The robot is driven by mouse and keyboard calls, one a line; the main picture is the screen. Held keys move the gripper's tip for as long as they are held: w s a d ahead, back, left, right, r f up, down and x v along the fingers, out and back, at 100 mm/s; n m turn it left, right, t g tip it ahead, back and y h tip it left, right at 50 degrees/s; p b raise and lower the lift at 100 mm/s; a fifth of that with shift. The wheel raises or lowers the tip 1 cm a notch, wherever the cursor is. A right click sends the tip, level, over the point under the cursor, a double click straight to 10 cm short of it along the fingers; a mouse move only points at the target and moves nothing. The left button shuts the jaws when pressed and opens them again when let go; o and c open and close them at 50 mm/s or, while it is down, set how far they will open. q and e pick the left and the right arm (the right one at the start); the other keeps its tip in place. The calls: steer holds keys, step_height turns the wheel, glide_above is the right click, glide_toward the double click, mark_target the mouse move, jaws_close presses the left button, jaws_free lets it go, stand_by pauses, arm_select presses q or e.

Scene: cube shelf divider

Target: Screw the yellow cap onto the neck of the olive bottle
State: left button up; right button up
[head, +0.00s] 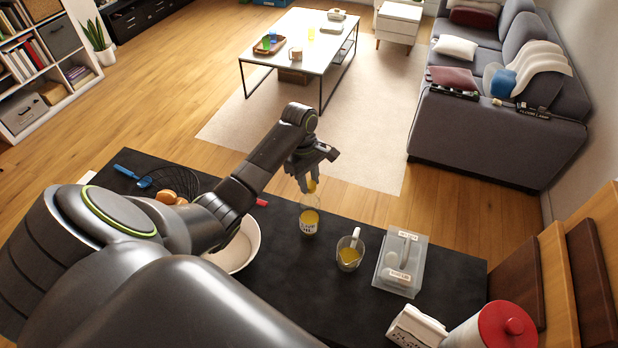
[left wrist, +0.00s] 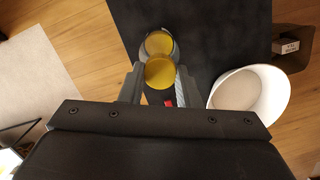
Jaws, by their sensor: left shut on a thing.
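The olive bottle (head: 309,221) is a clear bottle with yellow contents and a white label. It stands upright on the dark counter. My left gripper (head: 311,180) is above it, shut on the yellow cap (head: 312,187). In the left wrist view the cap (left wrist: 160,73) sits between the two fingers of my left gripper (left wrist: 158,80), and the bottle's yellow round (left wrist: 158,43) shows partly behind it. The cap appears apart from the bottle's top, but the exact gap and alignment are hard to tell. My right gripper is not in view.
A glass jug (head: 349,254) with yellow liquid stands right of the bottle, and a clear lidded box (head: 401,262) beyond it. A white bowl (head: 243,247) is at left, partly behind my arm. A red-lidded jar (head: 507,325) stands front right. Bare counter (head: 300,290) lies in front.

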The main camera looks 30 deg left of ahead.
arm_select(q)
steer(key=shift+f, duration=0.75)
steer(key=m+g, duration=0.1)
steer(key=m, duration=0.5)
steer(key=shift+w+m, duration=0.1)
steer(key=shift+m, duration=0.3)
steer(key=m+y, duration=0.1)
steer(key=m, duration=0.5)
steer(key=shift+d+g, duration=0.15)
steer(key=shift+g, duration=0.15)
steer(key=m+y, duration=0.1)
steer(key=m, duration=0.4)
steer(key=shift+d, duration=0.1)
steer(key=m, duration=0.5)
steer(key=shift+y, duration=0.4)
steer(key=o, duration=1)
steer(key=shift+m, duration=0.4)
